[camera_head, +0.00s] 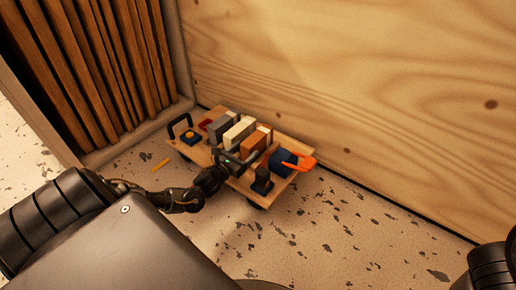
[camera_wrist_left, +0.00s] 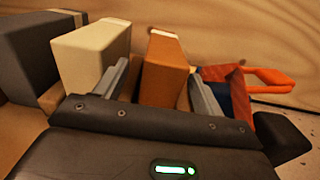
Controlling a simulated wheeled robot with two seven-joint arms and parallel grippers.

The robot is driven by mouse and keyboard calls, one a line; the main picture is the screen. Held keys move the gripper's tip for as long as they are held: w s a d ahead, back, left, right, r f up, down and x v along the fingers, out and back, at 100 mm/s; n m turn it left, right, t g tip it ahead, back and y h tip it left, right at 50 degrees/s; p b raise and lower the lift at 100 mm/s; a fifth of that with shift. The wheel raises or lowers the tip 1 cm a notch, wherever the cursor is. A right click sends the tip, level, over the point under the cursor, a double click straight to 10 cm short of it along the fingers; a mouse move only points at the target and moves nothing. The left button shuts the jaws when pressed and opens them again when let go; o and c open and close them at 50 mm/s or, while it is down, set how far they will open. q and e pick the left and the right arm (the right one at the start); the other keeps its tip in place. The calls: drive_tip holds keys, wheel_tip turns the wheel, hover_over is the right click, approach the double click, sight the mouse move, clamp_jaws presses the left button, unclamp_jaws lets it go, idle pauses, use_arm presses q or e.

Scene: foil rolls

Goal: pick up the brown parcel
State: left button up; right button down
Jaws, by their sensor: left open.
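The brown parcel (camera_head: 254,142) stands on a small wooden dolly (camera_head: 285,182) beside the plywood wall. In the left wrist view the brown parcel (camera_wrist_left: 163,78) is a box standing between my left gripper's two grey fingers. My left gripper (camera_head: 240,160) is open and reaches over the front of the dolly. The left wrist view shows the open left gripper (camera_wrist_left: 158,74) with a finger on either side of the parcel. I cannot tell whether either finger touches it. The parcel's lower part is hidden behind the gripper body. My right gripper is not in view.
A cream box (camera_wrist_left: 88,58) stands left of the parcel, with a dark grey box (camera_wrist_left: 25,60) beyond it. A blue item with an orange handle (camera_head: 290,161) is on the right. A black item (camera_head: 262,182) is near the front. The speckled floor (camera_head: 340,235) is mostly clear.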

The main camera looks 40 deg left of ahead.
sight(253, 142)
use_arm(q)
drive_tip(key=w+b, duration=0.4)
drive_tip(key=shift+w+d, duration=0.1)
drive_tip(key=shift+w, duration=0.05)
drive_tip(key=shift+w+r+b, duration=0.15)
drive_tip(key=shift+w+b, duration=0.15)
drive_tip(key=shift+w, duration=0.2)
drive_tip(key=shift+r, duration=0.1)
drive_tip(key=c, duration=1.3)
drive_tip(key=shift+c, duration=0.8)
drive_tip(key=shift+r, duration=0.15)
